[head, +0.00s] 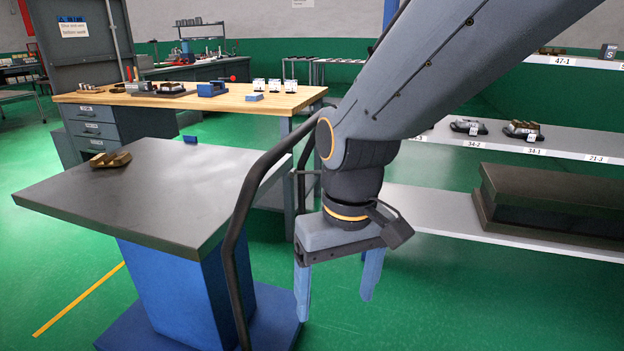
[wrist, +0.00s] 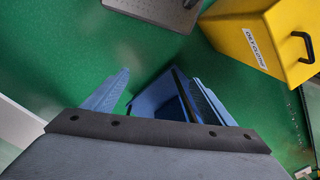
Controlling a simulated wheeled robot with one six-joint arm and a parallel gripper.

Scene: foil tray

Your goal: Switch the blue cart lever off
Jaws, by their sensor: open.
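A cart-like stand with a blue body (head: 170,285) and a dark grey top (head: 165,190) stands at the left in the head view. A small blue piece (head: 190,139) shows at the top's far edge; I cannot tell whether it is the lever. No lever can be made out clearly in either view. My gripper (head: 335,308) hangs fingers down to the right of the stand, open, with nothing seen between its fingers. In the wrist view my gripper (wrist: 150,78) also shows open. A blue shape (wrist: 157,100) lies beyond or beside the right finger, partly hidden.
A brown stepped part (head: 110,159) lies on the grey top. A black bent tube (head: 243,220) rises between stand and gripper. A wooden workbench (head: 180,97) stands behind. White shelves (head: 450,222) hold a dark chest (head: 550,205) at right. A yellow box (wrist: 255,45) shows in the wrist view.

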